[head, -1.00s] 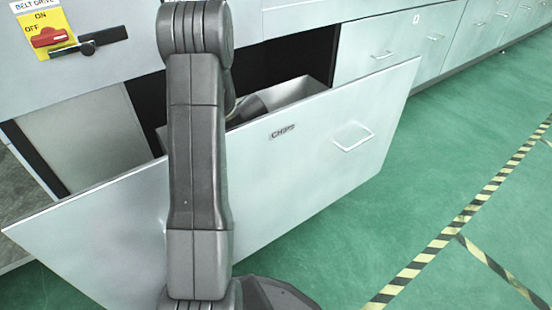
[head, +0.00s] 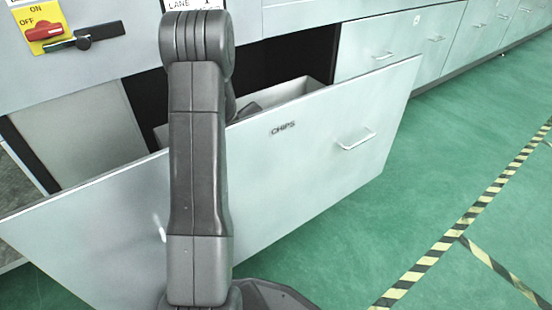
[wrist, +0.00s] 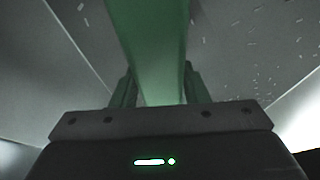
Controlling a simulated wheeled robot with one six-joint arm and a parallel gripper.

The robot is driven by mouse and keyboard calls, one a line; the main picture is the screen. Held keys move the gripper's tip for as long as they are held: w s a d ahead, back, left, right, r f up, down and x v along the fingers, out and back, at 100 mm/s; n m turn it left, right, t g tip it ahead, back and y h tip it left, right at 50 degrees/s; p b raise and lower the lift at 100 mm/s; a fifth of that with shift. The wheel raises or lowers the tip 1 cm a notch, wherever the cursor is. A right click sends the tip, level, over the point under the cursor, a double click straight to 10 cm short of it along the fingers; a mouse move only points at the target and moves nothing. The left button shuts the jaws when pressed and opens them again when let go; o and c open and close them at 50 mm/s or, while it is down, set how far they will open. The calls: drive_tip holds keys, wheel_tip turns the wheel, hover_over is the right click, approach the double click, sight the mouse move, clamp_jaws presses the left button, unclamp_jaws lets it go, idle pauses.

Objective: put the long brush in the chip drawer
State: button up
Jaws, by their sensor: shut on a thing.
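The chip drawer (head: 300,165) stands pulled open, with "CHIPS" on its pale front and a bar handle at the right. In the wrist view my gripper (wrist: 160,90) is shut on a long green bar, which I take to be the long brush (wrist: 158,50). It runs away from the jaws; its far end is out of view. Grey walls and a floor with small pale flecks surround it, like the drawer's inside (wrist: 235,45). In the head view my wrist reaches behind the drawer front, which hides the jaws and brush. Whether the brush touches the drawer floor I cannot tell.
A red on/off switch (head: 42,31) on a yellow plate sits on the machine at upper left. Closed drawers (head: 395,45) line the right. The green floor (head: 450,170) at right is clear, with black and yellow tape (head: 430,255).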

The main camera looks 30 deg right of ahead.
drive_tip(key=o, duration=1)
drive_tip(key=shift+r, duration=0.1)
drive_tip(key=r+p, duration=0.1)
drive_tip(key=p, duration=0.1)
drive_tip(key=shift+r+p, duration=0.35)
drive_tip(key=shift+p, duration=0.05)
drive_tip(key=p+v, duration=0.3)
drive_tip(key=v, duration=0.8)
drive_tip(key=shift+a, duration=0.15)
drive_tip(key=shift+r, duration=0.15)
